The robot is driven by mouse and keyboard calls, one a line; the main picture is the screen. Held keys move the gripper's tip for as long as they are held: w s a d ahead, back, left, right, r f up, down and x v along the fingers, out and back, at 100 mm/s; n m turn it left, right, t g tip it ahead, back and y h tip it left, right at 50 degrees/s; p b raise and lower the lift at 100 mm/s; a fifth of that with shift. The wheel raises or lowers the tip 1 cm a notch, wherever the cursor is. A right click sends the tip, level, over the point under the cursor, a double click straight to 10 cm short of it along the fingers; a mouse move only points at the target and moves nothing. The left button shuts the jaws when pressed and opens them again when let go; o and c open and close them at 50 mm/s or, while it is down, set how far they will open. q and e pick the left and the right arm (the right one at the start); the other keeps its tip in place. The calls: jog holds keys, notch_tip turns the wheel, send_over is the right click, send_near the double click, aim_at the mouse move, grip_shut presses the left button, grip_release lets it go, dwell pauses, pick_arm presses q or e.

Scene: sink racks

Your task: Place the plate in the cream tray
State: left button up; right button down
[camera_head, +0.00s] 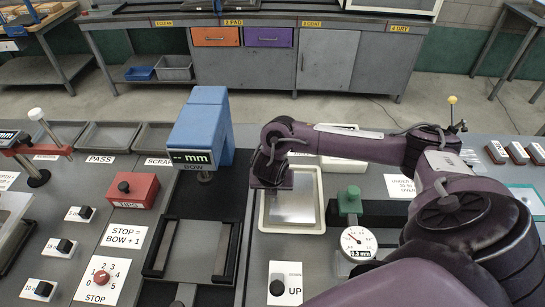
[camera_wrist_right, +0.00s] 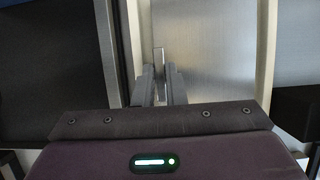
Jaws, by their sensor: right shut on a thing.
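The plate (camera_head: 293,204) is a flat silver-grey sheet. It lies level within the rim of the cream tray (camera_head: 293,230), right of the blue press; I cannot tell whether it touches the tray floor. The right wrist view shows the plate (camera_wrist_right: 208,60) between the tray's pale side walls (camera_wrist_right: 264,50). My right gripper (camera_head: 268,184) is over the tray's left side, partly hiding the plate. In the wrist view my right gripper (camera_wrist_right: 160,88) is shut on a thin upright metal part at the plate's left side. My left gripper is not in view.
A blue press (camera_head: 203,132) with a "mm" display stands left of the tray, behind a black-railed fixture (camera_head: 193,250). A dial gauge (camera_head: 357,242) with a green top stands close right. Another pale tray (camera_head: 342,163) is behind my arm. A red box (camera_head: 134,191) is farther left.

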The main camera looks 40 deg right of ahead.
jog(key=shift+f, duration=0.9)
jog(key=c, duration=1.5)
grip_release()
jog(key=p+v, duration=0.1)
jog(key=v, duration=0.4)
jog(key=shift+a+r, duration=0.1)
jog(key=shift+r, duration=0.25)
jog(key=p+v, duration=0.5)
jog(key=v, duration=0.1)
jog(key=shift+r, duration=0.15)
jog(key=shift+s+a, duration=0.1)
